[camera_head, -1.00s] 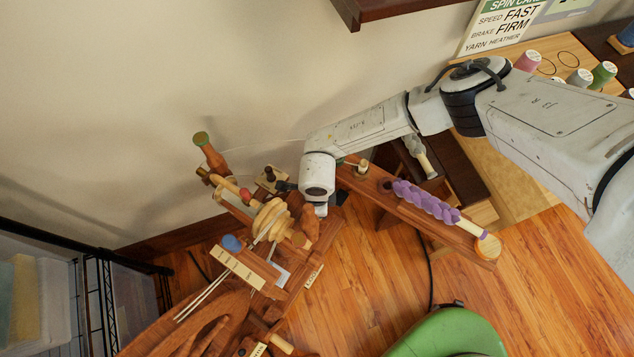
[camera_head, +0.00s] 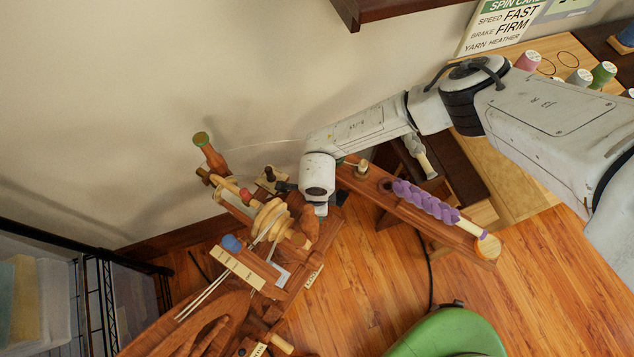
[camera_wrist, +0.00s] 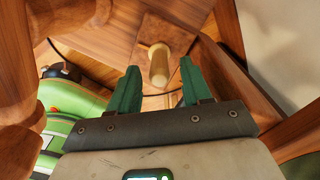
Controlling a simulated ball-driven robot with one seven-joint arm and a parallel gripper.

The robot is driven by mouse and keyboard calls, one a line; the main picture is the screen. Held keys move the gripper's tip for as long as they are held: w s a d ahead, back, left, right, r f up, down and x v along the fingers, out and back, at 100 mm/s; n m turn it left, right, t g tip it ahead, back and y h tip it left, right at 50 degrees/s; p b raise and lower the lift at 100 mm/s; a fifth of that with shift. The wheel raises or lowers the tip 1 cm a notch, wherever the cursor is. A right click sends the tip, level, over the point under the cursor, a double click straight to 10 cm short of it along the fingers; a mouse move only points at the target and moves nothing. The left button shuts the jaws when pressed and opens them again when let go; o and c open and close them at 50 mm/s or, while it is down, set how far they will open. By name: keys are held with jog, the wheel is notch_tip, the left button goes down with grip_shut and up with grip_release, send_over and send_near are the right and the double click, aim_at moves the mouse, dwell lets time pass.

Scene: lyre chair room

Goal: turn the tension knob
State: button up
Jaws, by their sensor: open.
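A pale round-ended wooden peg (camera_wrist: 159,66) shows in the wrist view, between and beyond the two green fingers of my gripper (camera_wrist: 158,82). It looks like a knob, but I cannot tell surely that it is the tension knob. My gripper is open, with a clear gap between its fingers and nothing held. No contact with the peg shows. In the head view my wrist is over the wooden spinning wheel (camera_head: 262,278), just right of its pale bobbin (camera_head: 270,218). The fingertips are hidden there. A blue-topped part (camera_head: 232,243) stands left of the bobbin.
A wooden arm with purple braided fibre (camera_head: 425,203) lies right of my wrist. A green chair (camera_head: 450,335) stands at the front. A wire rack (camera_head: 95,290) is at the left. Curved wooden parts (camera_wrist: 20,120) crowd the wrist view's left side.

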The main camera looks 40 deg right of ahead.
jog(key=shift+r, duration=0.1)
notch_tip(320, 180, up, 11)
jog(key=p, duration=1.1)
jog(key=shift+f, duration=0.2)
